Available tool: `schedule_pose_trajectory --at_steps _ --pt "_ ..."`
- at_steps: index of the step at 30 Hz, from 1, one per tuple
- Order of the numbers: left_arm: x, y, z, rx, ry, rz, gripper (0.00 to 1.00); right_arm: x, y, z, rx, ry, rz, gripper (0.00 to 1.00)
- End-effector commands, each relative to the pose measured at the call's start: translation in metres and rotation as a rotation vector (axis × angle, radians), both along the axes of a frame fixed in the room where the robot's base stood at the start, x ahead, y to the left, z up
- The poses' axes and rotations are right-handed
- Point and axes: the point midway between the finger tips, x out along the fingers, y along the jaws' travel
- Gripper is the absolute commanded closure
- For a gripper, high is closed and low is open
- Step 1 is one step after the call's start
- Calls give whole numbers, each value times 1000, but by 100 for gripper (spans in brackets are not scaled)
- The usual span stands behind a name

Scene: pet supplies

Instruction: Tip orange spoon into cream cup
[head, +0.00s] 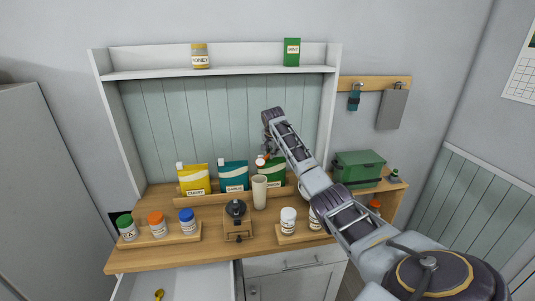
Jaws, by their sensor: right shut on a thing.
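The cream cup (260,192) stands upright on the wooden counter, in front of the row of pouches. My right gripper (267,150) hangs above and slightly behind the cup in the picture, with its arm coming in from the lower right. It is shut on the orange spoon (261,161), of which only a small orange part shows just above the cup. The gripper's fingers and the rest of the spoon are small and partly hidden, so the spoon's tilt and contents cannot be told. My left gripper is not in view.
A brown grinder (238,225) stands left of the cup. White jars (288,219) stand at right, partly behind my arm. Capped jars (157,224) stand on a left board. Behind are yellow (194,180) and teal (233,177) pouches. An open drawer (190,284) holds a yellow spoon (159,295).

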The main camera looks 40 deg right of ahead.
Motion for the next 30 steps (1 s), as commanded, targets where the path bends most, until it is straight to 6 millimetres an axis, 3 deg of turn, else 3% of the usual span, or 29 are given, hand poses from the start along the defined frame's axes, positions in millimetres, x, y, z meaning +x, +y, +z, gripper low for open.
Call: schedule_pose_trajectory --at_steps 30 --pt "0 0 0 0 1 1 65 2 1 0 -53 -58 -48 100"
